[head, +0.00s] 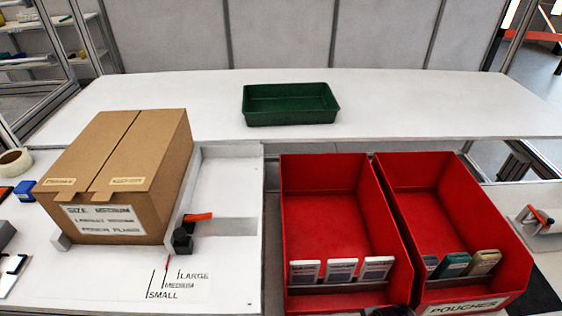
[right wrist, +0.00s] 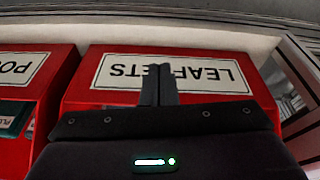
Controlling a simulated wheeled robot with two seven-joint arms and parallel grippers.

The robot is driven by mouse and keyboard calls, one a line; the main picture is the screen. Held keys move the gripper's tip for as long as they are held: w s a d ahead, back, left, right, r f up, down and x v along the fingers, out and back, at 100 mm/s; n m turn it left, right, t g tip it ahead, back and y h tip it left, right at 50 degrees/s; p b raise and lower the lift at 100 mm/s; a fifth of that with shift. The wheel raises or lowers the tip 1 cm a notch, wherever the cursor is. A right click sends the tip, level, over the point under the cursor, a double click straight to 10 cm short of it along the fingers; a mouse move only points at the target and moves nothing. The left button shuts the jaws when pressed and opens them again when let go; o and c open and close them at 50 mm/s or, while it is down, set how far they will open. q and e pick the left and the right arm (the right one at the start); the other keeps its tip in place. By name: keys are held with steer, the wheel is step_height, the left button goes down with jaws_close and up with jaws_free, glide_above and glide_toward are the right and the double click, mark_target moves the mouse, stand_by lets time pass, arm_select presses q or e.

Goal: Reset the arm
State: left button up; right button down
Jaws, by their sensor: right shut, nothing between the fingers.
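My right gripper (right wrist: 160,70) shows in the right wrist view with its two dark fingers together and nothing between them. It is in front of a red bin (right wrist: 85,95) whose white label, LEAFLETS, appears upside down. The fingers overlap the label in the picture; I cannot tell whether they touch it. In the head view, only a small dark shape shows at the bottom edge near the red bins, and I cannot tell whether it is part of my arm. My left gripper is in neither view.
A closed cardboard box (head: 125,165) stands at left beside a white sizing fixture (head: 230,200). Two red bins, the left (head: 325,200) and the right (head: 425,205), hold several upright packets. A green tray (head: 290,104) is on the back table (head: 430,105), with free room around it.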

steer(key=s+d+f, duration=0.1)
steer(key=s+f, duration=0.3)
steer(key=f, duration=0.6)
steer(key=s+f+g, duration=0.1)
steer(key=s+f, duration=0.3)
steer(key=f, duration=0.5)
steer(key=s+d+f, duration=0.1)
steer(key=s+f, duration=0.3)
steer(key=f, duration=0.6)
steer(key=s+d+f, duration=0.1)
steer(key=s+f, duration=0.2)
steer(key=s, duration=0.2)
steer(key=s+d+f+g+p, duration=0.1)
steer(key=s+f, duration=0.2)
steer(key=s, duration=0.3)
steer(key=shift+s, duration=0.2)
